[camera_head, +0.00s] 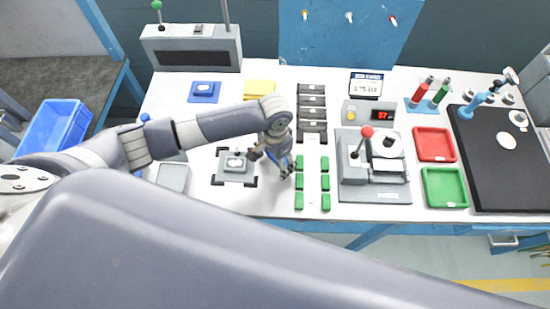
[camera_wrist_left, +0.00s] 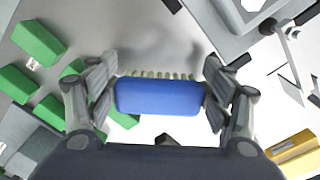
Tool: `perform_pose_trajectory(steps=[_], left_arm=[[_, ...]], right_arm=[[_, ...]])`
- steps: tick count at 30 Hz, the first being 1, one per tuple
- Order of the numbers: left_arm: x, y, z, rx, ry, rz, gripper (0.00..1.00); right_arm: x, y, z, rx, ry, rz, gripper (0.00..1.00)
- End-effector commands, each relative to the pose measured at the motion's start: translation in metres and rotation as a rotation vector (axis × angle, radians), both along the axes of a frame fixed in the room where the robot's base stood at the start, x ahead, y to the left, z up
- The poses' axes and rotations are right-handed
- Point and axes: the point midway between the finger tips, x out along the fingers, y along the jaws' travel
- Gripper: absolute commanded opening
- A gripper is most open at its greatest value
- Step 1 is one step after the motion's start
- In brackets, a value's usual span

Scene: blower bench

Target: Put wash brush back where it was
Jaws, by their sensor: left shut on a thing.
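The wash brush (camera_wrist_left: 158,96) has a blue body with a row of pale bristles along its far side, in the left wrist view. My left gripper (camera_wrist_left: 160,95) is shut on it, one finger at each end. In the head view my left gripper (camera_head: 277,162) is over the white bench, between a grey fixture and the green blocks. Only a bit of blue from the brush shows there, the rest hidden by the fingers. I cannot tell whether the brush touches the bench. My right gripper is not in view.
Green blocks (camera_head: 326,182) stand in two columns right of the gripper. The grey fixture (camera_head: 237,166) stands left, inside black corner marks. A blue pad (camera_head: 205,92), a yellow pad (camera_head: 259,88) and black holders (camera_head: 311,113) lie behind. A grey press (camera_head: 373,177) stands further right.

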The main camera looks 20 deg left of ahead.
Motion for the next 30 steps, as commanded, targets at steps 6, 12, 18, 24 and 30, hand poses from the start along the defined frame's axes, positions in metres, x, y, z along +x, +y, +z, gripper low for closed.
perform_pose_trajectory(steps=[6,12,18,24,30], left_arm=[[0.000,-0.001,-0.003,0.000,-0.001,-0.001,0.52],[0.000,-0.001,-0.006,0.000,-0.001,-0.001,0.78],[0.000,0.000,-0.005,0.000,0.000,-0.001,0.82],[0.000,0.000,-0.004,0.000,-0.001,-0.001,0.82],[0.001,-0.001,0.017,-0.002,-0.002,-0.002,0.82]], right_arm=[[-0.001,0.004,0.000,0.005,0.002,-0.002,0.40],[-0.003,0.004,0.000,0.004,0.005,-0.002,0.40],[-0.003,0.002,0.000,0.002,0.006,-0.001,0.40],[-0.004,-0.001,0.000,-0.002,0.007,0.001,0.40],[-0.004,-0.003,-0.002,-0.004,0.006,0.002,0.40]])
